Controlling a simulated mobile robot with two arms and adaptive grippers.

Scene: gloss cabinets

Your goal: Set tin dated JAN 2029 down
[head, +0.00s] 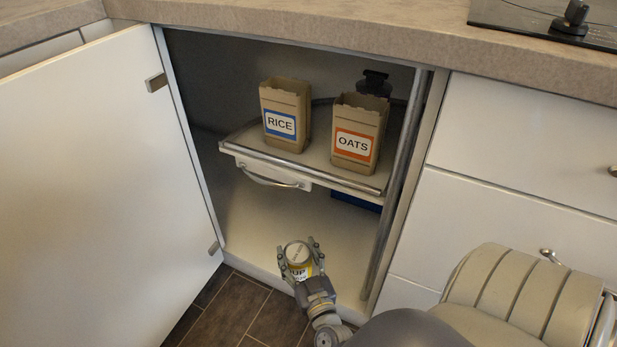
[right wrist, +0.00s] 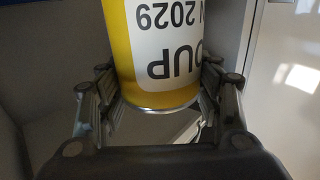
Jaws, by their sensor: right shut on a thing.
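The tin (head: 299,268) is yellow and white with a metal lid, and shows in the head view at the front of the cabinet's lower floor (head: 335,232). My right gripper (head: 300,247) is shut around its sides. In the right wrist view the tin (right wrist: 163,45) sits between the two fingers, its label upside down, with "OUP" and "N 2029" readable; the rest of the label is hidden. I cannot tell whether its base touches the cabinet floor. My left gripper is not in view.
A pull-out shelf (head: 232,148) above holds a RICE box (head: 285,100), an OATS box (head: 357,115) and a dark object (head: 374,83). The white door (head: 95,190) stands open at left. A blue thing (head: 352,200) lies under the shelf; the lower floor's left part is clear.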

